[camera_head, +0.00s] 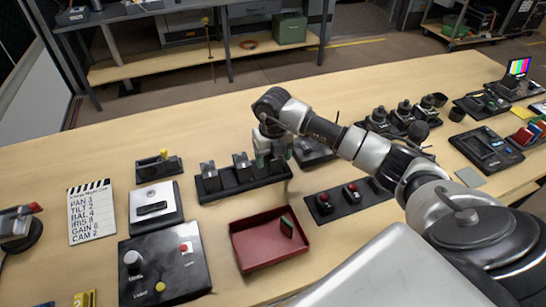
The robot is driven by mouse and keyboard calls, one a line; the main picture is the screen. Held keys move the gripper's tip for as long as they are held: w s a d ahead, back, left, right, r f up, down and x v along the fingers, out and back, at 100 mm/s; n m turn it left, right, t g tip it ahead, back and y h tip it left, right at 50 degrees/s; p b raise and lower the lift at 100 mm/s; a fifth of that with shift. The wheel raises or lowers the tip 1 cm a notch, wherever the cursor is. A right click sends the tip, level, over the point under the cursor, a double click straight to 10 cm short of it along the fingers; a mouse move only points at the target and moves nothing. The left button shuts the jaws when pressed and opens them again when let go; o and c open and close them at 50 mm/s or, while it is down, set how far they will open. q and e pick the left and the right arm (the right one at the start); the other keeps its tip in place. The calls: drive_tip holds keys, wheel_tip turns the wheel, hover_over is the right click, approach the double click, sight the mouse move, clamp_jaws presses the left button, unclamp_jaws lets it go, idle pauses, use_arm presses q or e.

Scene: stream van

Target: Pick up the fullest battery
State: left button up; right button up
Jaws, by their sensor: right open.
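A black charger base (243,189) stands in the middle of the wooden table. Several dark, block-shaped batteries stand upright in it, among them a left one (210,176) and a middle one (243,167). Their charge marks are too small to read. My right gripper (272,155) hangs down over the right end of the charger, open; its fingertips are partly hidden among the blocks there, and I cannot tell whether they touch one. A red tray (241,257) in front holds a small dark block with a green face (287,227). My left gripper is not in view.
Left of the charger are a box with a silver top (170,192), a black control panel (140,275) and a slate (92,212). A panel with two red knobs (338,205) lies under my right arm. Several joysticks stand behind it.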

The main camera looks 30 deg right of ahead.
drive_tip(key=shift+f, duration=0.35)
drive_tip(key=c, duration=1.1)
drive_tip(key=shift+c, duration=0.3)
drive_tip(key=shift+r, duration=0.15)
